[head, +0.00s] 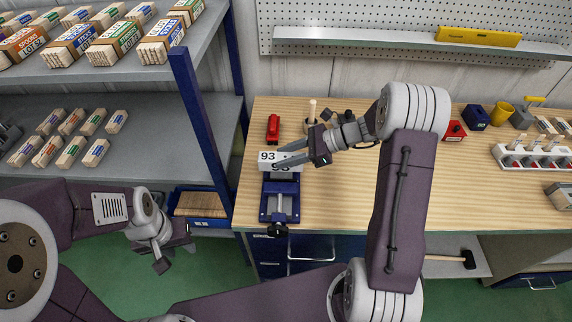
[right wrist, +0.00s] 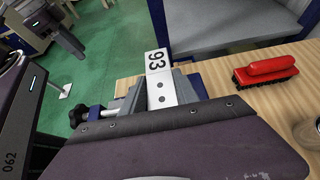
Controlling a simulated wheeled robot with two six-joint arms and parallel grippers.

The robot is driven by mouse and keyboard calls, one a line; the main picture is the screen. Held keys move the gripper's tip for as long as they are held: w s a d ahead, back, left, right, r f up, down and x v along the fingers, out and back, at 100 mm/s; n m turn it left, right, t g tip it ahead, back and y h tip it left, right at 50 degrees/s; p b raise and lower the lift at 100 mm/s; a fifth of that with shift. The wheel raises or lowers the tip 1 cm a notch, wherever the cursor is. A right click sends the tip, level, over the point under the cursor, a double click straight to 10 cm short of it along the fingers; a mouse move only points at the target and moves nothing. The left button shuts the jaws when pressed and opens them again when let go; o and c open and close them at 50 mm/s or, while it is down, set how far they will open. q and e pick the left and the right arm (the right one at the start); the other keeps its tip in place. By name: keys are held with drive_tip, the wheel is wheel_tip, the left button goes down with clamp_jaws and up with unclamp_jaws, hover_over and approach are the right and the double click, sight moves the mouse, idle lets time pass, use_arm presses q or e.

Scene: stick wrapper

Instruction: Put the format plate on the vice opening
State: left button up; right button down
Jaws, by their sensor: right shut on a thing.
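The format plate (head: 268,156) is a white piece marked 93. It is at the back end of the blue vice (head: 280,205) near the table's left front. My right gripper (head: 284,156) is shut on the plate from the right. In the right wrist view the plate (right wrist: 162,92) shows its 93 label and two dark holes, over the vice's grey body (right wrist: 129,101). I cannot tell whether it rests on the vice or hangs just above it. The vice opening is partly hidden. My left gripper (head: 174,257) is open and empty, low, left of the table.
A shelf post (head: 199,130) and shelves with wooden stick bundles stand left. A blue bin (head: 203,222) is below them. A white rack (head: 530,157) is on the right. The table middle is partly under my right arm.

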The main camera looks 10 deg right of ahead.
wheel_tip(320, 180, down, 4)
drive_tip(key=shift+a+r, duration=0.1)
drive_tip(key=shift+r, duration=0.1)
drive_tip(key=shift+f, duration=0.2)
drive_tip(key=c, duration=0.9)
unclamp_jaws()
drive_tip(key=shift+f, duration=0.15)
drive_tip(key=shift+r, duration=0.2)
drive_tip(key=v, duration=1.2)
drive_tip(key=shift+b, duration=0.35)
